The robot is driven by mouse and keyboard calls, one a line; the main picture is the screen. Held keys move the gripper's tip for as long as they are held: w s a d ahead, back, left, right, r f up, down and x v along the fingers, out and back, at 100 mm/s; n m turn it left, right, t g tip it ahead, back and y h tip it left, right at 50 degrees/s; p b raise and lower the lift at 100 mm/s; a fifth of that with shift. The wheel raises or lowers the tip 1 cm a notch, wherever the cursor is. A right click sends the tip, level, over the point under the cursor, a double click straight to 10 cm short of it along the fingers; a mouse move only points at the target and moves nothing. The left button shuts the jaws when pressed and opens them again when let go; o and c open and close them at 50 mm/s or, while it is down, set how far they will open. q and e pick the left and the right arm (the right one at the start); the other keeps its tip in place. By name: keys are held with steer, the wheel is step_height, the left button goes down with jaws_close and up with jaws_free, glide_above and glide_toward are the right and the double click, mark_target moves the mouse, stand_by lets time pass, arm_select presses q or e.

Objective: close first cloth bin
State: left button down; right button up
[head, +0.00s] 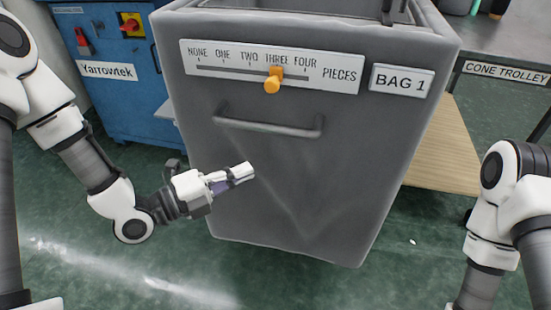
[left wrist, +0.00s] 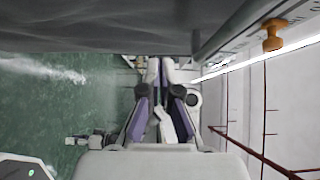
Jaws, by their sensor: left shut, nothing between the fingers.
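The grey cloth bin (head: 300,190) with the "BAG 1" label (head: 402,80) stands in front of me. Its front carries a grey bar handle (head: 268,128) and a white scale plate (head: 230,66) marked none to four pieces. The orange slider knob (head: 272,80) sits near three. My left gripper (head: 245,173) is shut and empty, below the handle and in front of the bin's front face. In the left wrist view its fingers (left wrist: 160,75) point toward the grey cloth (left wrist: 90,25), and the orange knob (left wrist: 272,38) shows at upper right. My right gripper is out of view.
A blue Yarrowtek cabinet (head: 110,100) stands behind left. A table with a "CONE TROLLEY" label (head: 506,73) and a wooden shelf (head: 445,150) are at the right. The green floor (head: 180,260) in front of the bin is clear.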

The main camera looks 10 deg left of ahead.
mark_target(290, 143)
arm_select(q)
steer(key=b+x, duration=0.2)
steer(key=x, duration=0.1)
steer(key=w+a+b+x, duration=0.1)
steer(key=b+x, duration=0.1)
steer(key=b, duration=0.1)
steer(key=b+x, duration=0.2)
steer(key=x, duration=0.1)
steer(key=shift+w+f+b, duration=0.25)
steer(key=shift+w+b, duration=0.1)
steer(key=shift+w, duration=0.6)
